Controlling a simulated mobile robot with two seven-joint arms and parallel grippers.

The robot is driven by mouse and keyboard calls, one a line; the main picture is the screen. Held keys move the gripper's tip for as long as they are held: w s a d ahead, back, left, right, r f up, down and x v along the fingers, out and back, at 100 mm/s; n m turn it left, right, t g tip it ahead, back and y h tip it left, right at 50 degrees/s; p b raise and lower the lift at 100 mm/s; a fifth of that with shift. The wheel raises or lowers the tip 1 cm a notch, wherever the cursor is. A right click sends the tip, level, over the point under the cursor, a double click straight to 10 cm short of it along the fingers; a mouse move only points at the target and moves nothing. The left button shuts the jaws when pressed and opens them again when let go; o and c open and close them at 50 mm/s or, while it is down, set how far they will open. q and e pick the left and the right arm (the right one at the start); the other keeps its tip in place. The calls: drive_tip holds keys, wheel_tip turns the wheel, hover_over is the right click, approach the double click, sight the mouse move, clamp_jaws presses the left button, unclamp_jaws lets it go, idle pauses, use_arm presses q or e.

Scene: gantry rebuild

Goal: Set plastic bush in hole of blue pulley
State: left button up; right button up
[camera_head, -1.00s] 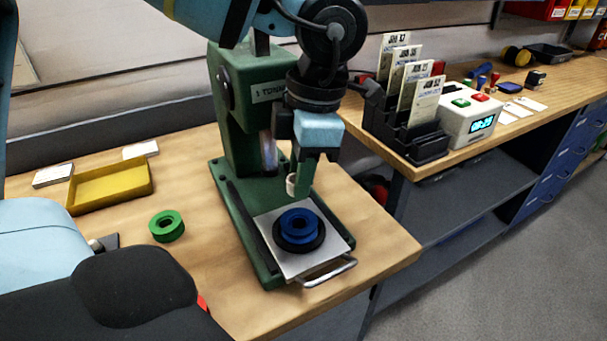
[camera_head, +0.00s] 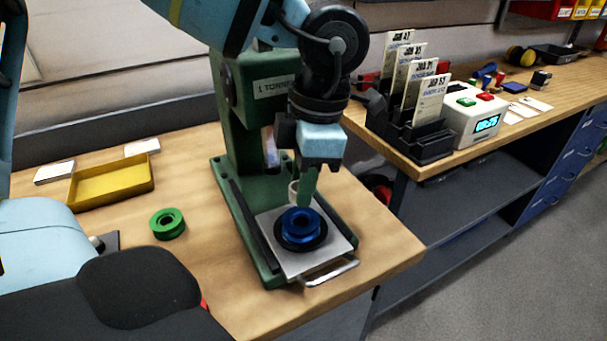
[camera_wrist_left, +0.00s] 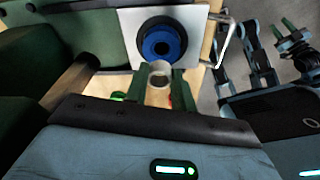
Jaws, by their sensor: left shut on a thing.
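The blue pulley (camera_head: 301,224) lies flat on a black ring on the metal plate of the green press. It also shows in the left wrist view (camera_wrist_left: 162,44), its hole facing up. My left gripper (camera_head: 301,191) is shut on the white plastic bush (camera_head: 294,190), just above the pulley. The bush also shows in the left wrist view (camera_wrist_left: 159,69) between the green fingers, apart from the pulley's hole in that view. The fingers hide part of the bush in the head view. My right gripper (camera_wrist_left: 290,32) is small at the right of the wrist view.
The green press (camera_head: 236,115) stands close behind my left gripper. The metal plate (camera_head: 333,246) has a wire handle at its front. A green ring (camera_head: 167,224) and a yellow tray (camera_head: 112,182) lie to the left. A card rack (camera_head: 408,136) stands at the right.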

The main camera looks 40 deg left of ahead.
sight(299, 222)
use_arm(q)
drive_tip(key=shift+f, duration=0.5)
drive_tip(key=shift+f+b, duration=0.65)
drive_tip(key=shift+f, duration=0.65)
drive_tip(key=shift+f, duration=0.25)
drive_tip(key=shift+f+b, duration=0.2)
drive_tip(key=shift+b, duration=0.3)
drive_tip(key=shift+f+b, duration=0.25)
drive_tip(key=shift+b, duration=0.05)
drive_tip(key=o, duration=0.8)
drive_tip(key=shift+o, duration=1.2)
